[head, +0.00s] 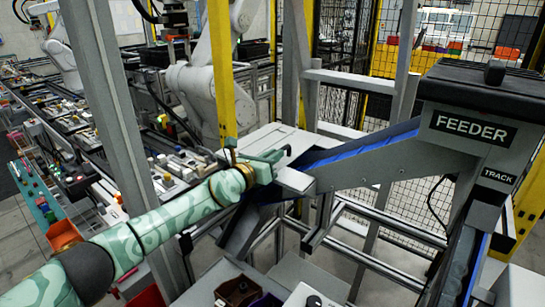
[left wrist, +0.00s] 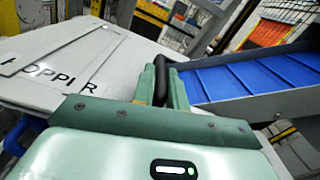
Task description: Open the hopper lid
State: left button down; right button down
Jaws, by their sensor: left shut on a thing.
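In the left wrist view the lid (left wrist: 60,60) fills the left side, with a partly hidden "HOPPER" label (left wrist: 50,70). A black bar handle (left wrist: 160,75) stands at the lid's edge. My left gripper (head: 283,158) reaches in from the left in the head view. In the left wrist view its green fingers (left wrist: 162,92) are shut around the handle. My right gripper is in neither view.
The blue inclined conveyor (head: 355,150) runs right of the lid to the feeder (head: 475,125). A yellow post (head: 220,70) and a grey post (head: 110,95) stand close to my left arm. Metal frame bars lie below.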

pick_arm(q)
jog(key=shift+a+r+n+p, duration=0.1)
jog(key=shift+r+n+p, duration=0.3)
jog(key=shift+r, duration=0.25)
jog(key=w+a+r+n+p, duration=0.3)
jog(key=r+n, duration=0.3)
jog(key=r, duration=0.3)
jog(key=shift+w+a+p, duration=0.15)
jog(key=shift+a+p, duration=0.45)
jog(key=shift+a, duration=0.25)
jog(key=shift+r, duration=0.1)
jog(key=c, duration=1.5)
grip_release()
jog(key=shift+o, duration=0.2)
